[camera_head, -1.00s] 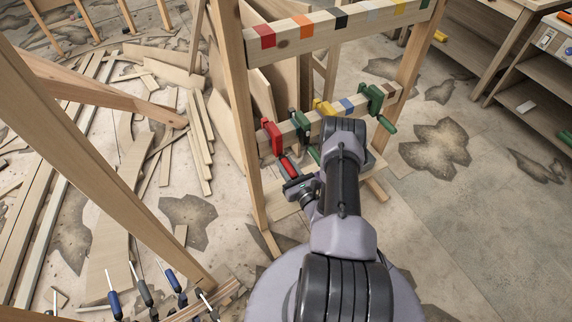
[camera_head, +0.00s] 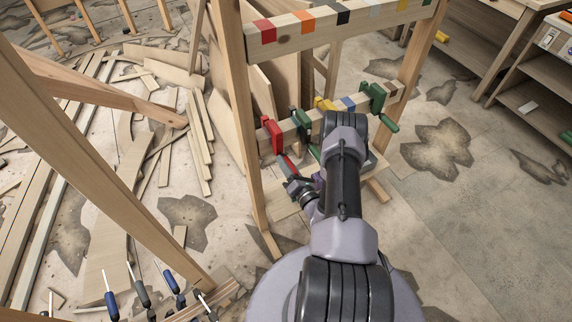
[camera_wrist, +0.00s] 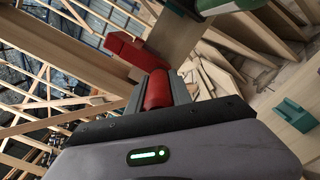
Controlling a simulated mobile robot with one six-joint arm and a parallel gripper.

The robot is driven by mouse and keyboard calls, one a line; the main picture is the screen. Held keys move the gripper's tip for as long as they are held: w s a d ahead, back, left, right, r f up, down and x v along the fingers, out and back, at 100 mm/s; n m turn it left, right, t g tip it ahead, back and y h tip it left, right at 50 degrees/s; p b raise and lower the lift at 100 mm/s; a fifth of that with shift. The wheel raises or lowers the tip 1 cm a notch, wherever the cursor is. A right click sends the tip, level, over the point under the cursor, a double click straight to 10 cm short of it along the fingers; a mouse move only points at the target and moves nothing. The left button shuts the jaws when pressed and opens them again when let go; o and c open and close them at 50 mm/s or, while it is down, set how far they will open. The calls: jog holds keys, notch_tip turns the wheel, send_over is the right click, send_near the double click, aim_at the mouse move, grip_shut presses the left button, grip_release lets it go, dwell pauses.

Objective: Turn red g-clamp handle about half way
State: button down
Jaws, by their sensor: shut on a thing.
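The red g-clamp (camera_head: 273,136) is fixed on the lower rail of the wooden rack, at its left end, in the head view. Its red handle (camera_head: 287,163) hangs below, toward my arm. In the wrist view, the red handle (camera_wrist: 158,90) stands between the fingers of my gripper (camera_wrist: 155,95), which is shut on it. The red clamp body (camera_wrist: 135,55) shows just beyond, up and to the left. In the head view my gripper (camera_head: 292,180) is at the handle's lower end, partly hidden by my wrist.
A rack post (camera_head: 242,120) stands just left. Wood strips (camera_head: 150,110) litter the floor. The floor at right is open.

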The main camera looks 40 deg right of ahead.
jog(key=m, duration=0.4)
jog(key=shift+m+b, duration=0.3)
jog(key=shift+b, duration=0.1)
jog(key=shift+r+m, duration=0.15)
jog(key=shift+m, duration=2.05)
jog(key=c, duration=1.1)
grip_release()
jog(key=shift+c, duration=0.2)
